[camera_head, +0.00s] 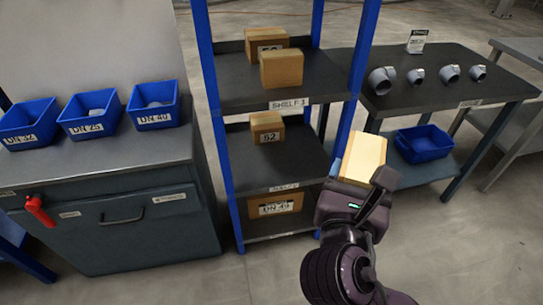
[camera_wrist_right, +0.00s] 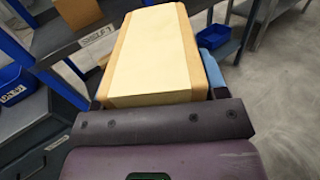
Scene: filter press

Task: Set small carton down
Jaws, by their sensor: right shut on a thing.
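The small carton (camera_head: 363,157) is a tan box with a pale top, held in my right gripper (camera_head: 352,186) in front of the right post of the blue shelf rack. In the right wrist view the carton (camera_wrist_right: 155,55) fills the upper middle, just beyond the dark gripper body (camera_wrist_right: 160,125). My right gripper is shut on it; the fingertips are mostly hidden. The carton appears clear of the shelves. My left gripper is not in view.
The rack's top shelf (camera_head: 235,93) holds two cartons, its middle shelf (camera_head: 243,168) one, its bottom shelf one labelled carton (camera_head: 275,205). Blue bins (camera_head: 89,114) stand on the left cabinet. A right table (camera_head: 430,92) holds grey pipe fittings, with a blue bin (camera_head: 424,144) below.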

